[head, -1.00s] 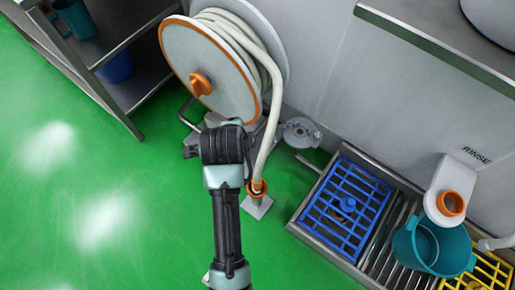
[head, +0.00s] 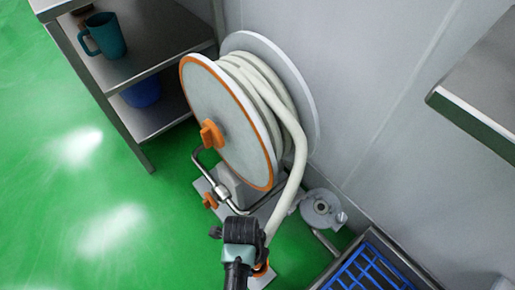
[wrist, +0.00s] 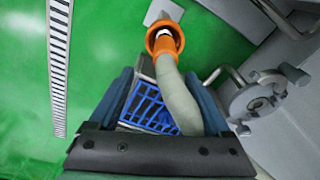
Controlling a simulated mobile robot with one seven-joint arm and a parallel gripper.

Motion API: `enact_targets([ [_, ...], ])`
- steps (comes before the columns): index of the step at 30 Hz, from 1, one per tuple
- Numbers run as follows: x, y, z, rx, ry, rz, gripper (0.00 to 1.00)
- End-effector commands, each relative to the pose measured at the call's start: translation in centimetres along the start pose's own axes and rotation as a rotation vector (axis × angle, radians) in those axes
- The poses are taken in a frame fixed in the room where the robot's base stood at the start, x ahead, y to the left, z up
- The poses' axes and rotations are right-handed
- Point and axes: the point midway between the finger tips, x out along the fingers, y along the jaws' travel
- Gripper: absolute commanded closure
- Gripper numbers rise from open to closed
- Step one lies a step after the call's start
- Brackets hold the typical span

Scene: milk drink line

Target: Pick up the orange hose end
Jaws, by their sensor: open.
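The orange hose end (wrist: 164,38) is near the top middle of the wrist view, with a pale grey piece just beyond it. The cream hose (wrist: 180,95) runs from it down between the fingers of my gripper (wrist: 161,76). The fingers are open, and the orange end lies beyond their tips. I cannot tell whether the hose touches a finger. In the head view the orange end (head: 263,270) is partly hidden behind my arm at the bottom, and my gripper is hidden there.
The hose reel (head: 228,120) stands against the wall behind my arm. A grey round fitting (head: 322,208) is to its right, beside a sink with a blue rack (head: 366,272). A metal shelf (head: 150,72) holds a teal mug (head: 104,36). Green floor is clear at left.

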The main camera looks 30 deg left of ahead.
Motion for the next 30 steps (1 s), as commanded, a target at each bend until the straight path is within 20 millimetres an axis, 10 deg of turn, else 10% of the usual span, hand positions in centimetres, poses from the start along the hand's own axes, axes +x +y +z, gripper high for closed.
enact_targets([
  [21, 7.7, -0.7, 0.8, 0.0, -0.001, -0.001, 0.18],
  [30, 7.8, -0.7, 0.7, 0.0, -0.001, -0.003, 0.23],
])
